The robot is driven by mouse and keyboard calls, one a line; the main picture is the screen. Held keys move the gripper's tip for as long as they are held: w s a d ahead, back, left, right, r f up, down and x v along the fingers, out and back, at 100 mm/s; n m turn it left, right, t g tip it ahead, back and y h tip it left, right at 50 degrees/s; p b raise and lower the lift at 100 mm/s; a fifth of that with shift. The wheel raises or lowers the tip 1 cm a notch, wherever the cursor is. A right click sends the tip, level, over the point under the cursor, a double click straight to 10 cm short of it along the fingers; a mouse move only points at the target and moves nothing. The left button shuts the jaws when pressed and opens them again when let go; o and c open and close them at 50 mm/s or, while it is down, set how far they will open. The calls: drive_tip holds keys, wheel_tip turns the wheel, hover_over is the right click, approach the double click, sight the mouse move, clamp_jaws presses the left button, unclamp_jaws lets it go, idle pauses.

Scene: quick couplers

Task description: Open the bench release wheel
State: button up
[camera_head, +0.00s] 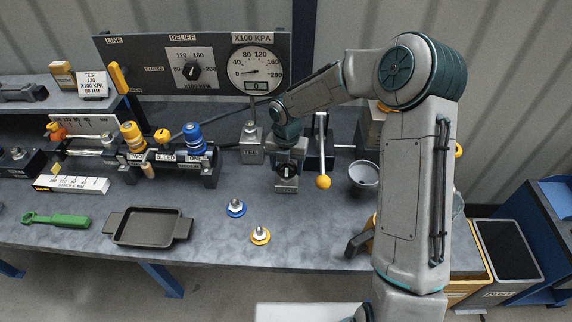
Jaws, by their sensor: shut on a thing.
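My gripper (287,172) points down at the middle of the bench, beside a grey block with a metal fitting (251,148). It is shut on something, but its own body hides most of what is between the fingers. I cannot make out a release wheel clearly; it may be the thing in the jaws. A lever with a yellow ball end (322,181) stands just right of my gripper. The pressure gauge (255,71) on the back panel has its needle low on the scale, and its small display reads 0.
A black tray (147,227), a green-handled tool (56,220), and blue-ringed (236,208) and yellow-ringed (260,235) fittings lie on the bench front. Blue (194,139) and yellow (132,137) couplers stand in a rack at left. A grey cup (364,174) is at right.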

sight(287, 168)
drive_tip(key=o, duration=1)
drive_tip(key=shift+r, duration=0.15)
wheel_tip(287, 168, up, 14)
drive_tip(key=shift+f+b, duration=0.2)
drive_tip(key=shift+b, duration=0.55)
